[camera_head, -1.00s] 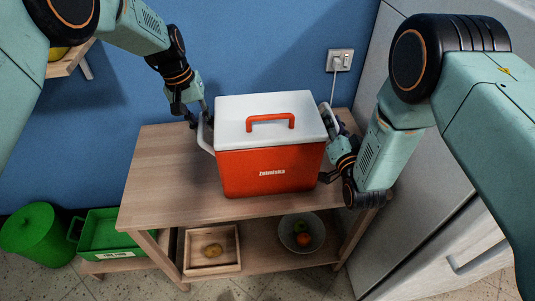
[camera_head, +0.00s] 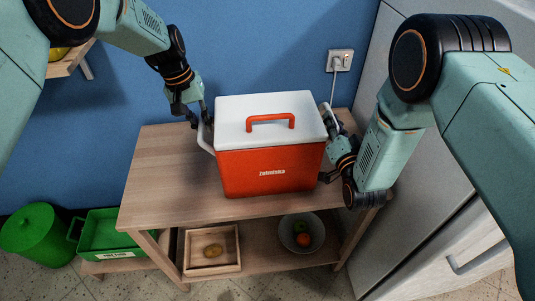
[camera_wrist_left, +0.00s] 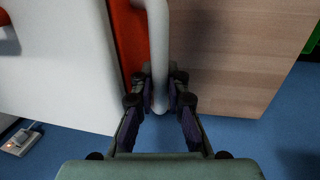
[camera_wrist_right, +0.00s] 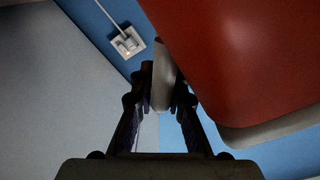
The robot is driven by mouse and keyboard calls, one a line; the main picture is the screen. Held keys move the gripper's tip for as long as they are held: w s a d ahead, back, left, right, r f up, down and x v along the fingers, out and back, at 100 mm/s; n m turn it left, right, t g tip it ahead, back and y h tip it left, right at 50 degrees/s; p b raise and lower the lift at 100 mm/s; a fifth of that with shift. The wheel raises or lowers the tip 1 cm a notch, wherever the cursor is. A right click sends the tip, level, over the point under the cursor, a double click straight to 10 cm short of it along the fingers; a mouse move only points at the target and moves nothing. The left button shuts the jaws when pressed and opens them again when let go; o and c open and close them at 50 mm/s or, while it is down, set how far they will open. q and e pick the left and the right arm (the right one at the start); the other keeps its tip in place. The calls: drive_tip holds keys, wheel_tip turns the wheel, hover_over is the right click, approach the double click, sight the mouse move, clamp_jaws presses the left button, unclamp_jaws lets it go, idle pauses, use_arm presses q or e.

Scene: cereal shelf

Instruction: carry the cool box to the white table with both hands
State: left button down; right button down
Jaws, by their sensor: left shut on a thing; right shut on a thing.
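The cool box (camera_head: 268,170) is orange-red with a white lid (camera_head: 265,108) and an orange handle on top. It stands upright on the wooden table or within a hair of it; I cannot tell which. My left gripper (camera_head: 200,118) is shut on the white side handle at the box's left, and this handle (camera_wrist_left: 157,45) runs between its fingers in the left wrist view. My right gripper (camera_head: 332,135) is shut on the other white side handle, seen between its fingers in the right wrist view (camera_wrist_right: 162,85). The white table is not in view.
The wooden table (camera_head: 160,180) has a lower shelf with a wooden tray (camera_head: 212,268) and a bowl of fruit (camera_head: 290,240). Green bins (camera_head: 35,235) stand at the left. A fridge (camera_head: 440,210) is close on the right. A wall socket (camera_head: 341,60) is behind.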

use_arm(q)
drive_tip(key=shift+w+r, duration=0.1)
drive_tip(key=shift+r, duration=0.2)
use_arm(e)
drive_tip(key=shift+r, duration=0.25)
